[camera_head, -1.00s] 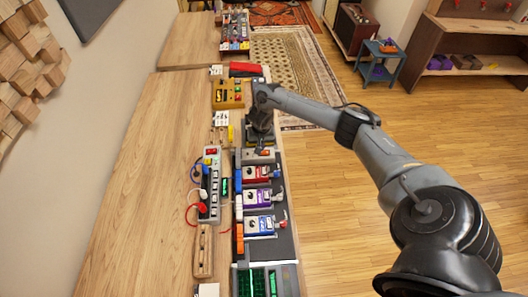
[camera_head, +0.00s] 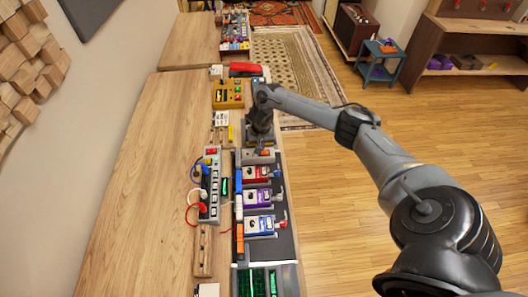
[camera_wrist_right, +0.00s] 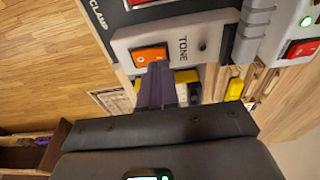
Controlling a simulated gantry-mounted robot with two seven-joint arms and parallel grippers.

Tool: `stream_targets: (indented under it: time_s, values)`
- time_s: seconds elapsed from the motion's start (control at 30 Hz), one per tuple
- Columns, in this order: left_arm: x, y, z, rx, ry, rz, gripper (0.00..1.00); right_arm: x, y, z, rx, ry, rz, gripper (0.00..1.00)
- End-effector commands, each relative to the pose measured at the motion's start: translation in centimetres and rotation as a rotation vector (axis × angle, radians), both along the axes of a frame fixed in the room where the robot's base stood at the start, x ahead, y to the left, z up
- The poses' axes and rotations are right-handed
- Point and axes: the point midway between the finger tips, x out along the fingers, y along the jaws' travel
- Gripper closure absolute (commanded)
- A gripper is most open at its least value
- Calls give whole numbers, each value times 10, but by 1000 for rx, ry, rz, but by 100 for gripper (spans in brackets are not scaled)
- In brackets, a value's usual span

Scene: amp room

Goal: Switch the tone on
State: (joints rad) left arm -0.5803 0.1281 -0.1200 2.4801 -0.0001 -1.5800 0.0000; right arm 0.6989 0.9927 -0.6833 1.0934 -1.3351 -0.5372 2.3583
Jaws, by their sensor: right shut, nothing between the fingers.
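The grey unit marked TONE (camera_wrist_right: 185,75) shows in the right wrist view with its orange rocker switch (camera_wrist_right: 150,56), marked O and I. In the head view this unit (camera_head: 250,158) sits at the far end of the row of pedals, partly hidden by my right gripper. My right gripper (camera_wrist_right: 158,68) is shut and empty. Its dark fingertips are at the near edge of the orange switch. I cannot tell whether they touch it or which way the rocker is tipped. My left gripper is not in view.
Red, purple and blue pedals (camera_head: 258,225) stand in a row on a dark board beside a power strip (camera_head: 211,185) with cables. A yellow box (camera_head: 228,94) and a red object (camera_head: 245,69) lie beyond. The left side of the wooden table (camera_head: 140,200) is clear.

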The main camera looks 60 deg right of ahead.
Motion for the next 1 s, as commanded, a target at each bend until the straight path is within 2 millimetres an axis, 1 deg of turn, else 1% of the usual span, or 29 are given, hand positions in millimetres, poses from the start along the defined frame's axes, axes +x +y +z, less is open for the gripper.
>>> stream_targets:
  time_s: [0.43,1.0]
  values:
    - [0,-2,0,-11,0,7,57,0,0,0,0,0,0,100]
    - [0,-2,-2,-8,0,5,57,0,0,-8,1,1,0,100]
